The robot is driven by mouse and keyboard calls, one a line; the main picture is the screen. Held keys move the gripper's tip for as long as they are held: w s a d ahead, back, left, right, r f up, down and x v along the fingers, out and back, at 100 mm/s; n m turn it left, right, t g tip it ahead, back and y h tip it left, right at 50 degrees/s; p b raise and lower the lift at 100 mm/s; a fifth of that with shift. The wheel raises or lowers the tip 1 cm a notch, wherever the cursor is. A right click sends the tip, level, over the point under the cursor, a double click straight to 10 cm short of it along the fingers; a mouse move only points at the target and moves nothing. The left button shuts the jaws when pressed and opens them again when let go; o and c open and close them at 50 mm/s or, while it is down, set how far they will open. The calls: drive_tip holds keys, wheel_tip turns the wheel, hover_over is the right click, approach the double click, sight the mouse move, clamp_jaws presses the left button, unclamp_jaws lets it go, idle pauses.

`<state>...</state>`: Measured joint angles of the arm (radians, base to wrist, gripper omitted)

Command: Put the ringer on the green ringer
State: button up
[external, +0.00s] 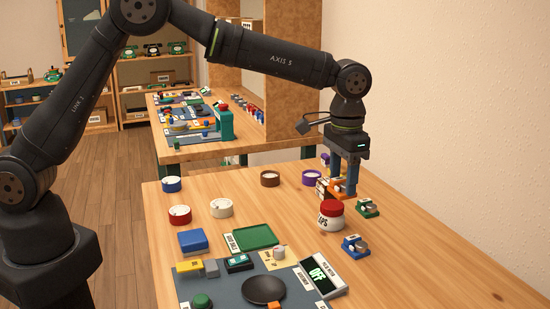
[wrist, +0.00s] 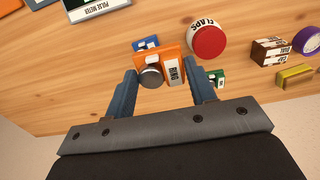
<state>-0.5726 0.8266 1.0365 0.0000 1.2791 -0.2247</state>
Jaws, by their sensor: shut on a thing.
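My gripper (external: 343,186) is shut on an orange ringer with a RING label and a round metal bell. In the wrist view the orange ringer (wrist: 173,59) sits between the blue fingers of my gripper (wrist: 160,84). The green ringer (external: 368,208) stands on the table, right of and nearer the camera than my gripper. In the wrist view the green ringer (wrist: 219,76) is partly hidden by the right finger. A blue ringer (external: 355,246) stands nearer the front; part of it shows behind the orange one in the wrist view (wrist: 146,43).
A white jar with a red lid (external: 330,215) stands close to my gripper and the green ringer. A small brown-and-white box (external: 321,188) and a purple tape roll (external: 312,178) are to the left. The table's right front is clear.

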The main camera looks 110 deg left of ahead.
drive_tip(key=w+a, duration=0.5)
hover_over(368, 203)
wheel_tip(368, 203, down, 6)
drive_tip(key=shift+f, duration=2.1)
drive_tip(key=shift+f, duration=0.15)
drive_tip(key=o, duration=1.1)
wheel_tip(368, 203, up, 12)
